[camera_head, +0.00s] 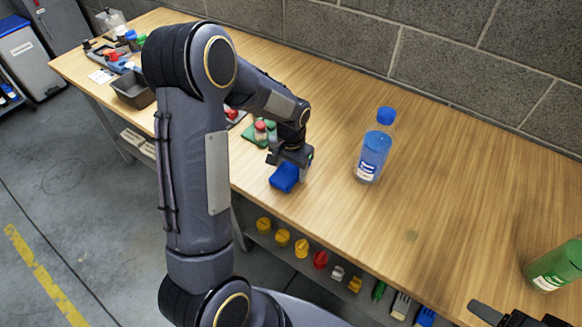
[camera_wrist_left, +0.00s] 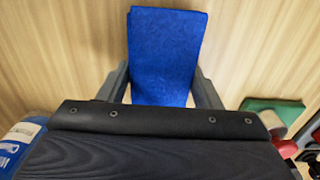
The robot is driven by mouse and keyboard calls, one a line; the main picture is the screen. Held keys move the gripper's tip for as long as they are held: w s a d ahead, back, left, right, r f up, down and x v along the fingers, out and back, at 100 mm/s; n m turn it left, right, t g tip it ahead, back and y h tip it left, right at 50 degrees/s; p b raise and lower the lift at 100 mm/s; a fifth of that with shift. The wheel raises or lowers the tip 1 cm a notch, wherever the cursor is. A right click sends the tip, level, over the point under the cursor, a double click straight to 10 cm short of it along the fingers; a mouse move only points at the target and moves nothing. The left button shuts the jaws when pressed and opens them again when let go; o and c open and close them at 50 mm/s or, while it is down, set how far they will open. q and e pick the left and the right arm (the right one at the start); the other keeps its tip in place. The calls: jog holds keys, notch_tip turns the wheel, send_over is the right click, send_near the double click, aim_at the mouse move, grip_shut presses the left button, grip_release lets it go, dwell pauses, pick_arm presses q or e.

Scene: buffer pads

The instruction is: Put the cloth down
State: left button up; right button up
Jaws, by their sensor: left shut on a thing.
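A folded blue cloth (camera_head: 284,177) is near the front edge of the wooden table in the head view. My left gripper (camera_head: 290,160) is shut on it from above. In the left wrist view the cloth (camera_wrist_left: 165,55) sits between the two fingers of my left gripper (camera_wrist_left: 163,88). The wood fills the background behind the cloth; I cannot tell whether the cloth touches the table. Part of my right gripper (camera_head: 515,316) shows at the bottom right corner of the head view, far from the cloth; its jaw state is unclear.
A blue-capped bottle (camera_head: 371,155) stands right of the cloth. A green bottle (camera_head: 556,267) is at the far right. A green pad with small containers (camera_head: 262,132) lies behind my left gripper. A dark bin (camera_head: 133,90) is at left. The table's middle right is clear.

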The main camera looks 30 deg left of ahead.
aim_at(291, 169)
pick_arm(q)
jog(key=shift+f, duration=0.1)
jog(key=o, duration=1)
notch_tip(291, 169, up, 12)
jog(key=s+d+r+n+t+h, duration=0.1)
jog(key=s+d+r+t, duration=0.1)
jog(key=s, duration=0.5)
jog(key=s+d+r+n+t+h, duration=0.1)
jog(key=s+d+r, duration=0.1)
jog(key=s, duration=0.5)
jog(key=s+d+r+t+h, duration=0.1)
jog(key=s+d+r+t, duration=0.1)
jog(key=s, duration=0.6)
jog(key=shift+s+d+n+t+h, duration=0.1)
jog(key=shift+d+n+t+h, duration=0.25)
jog(key=shift+d, duration=0.4)
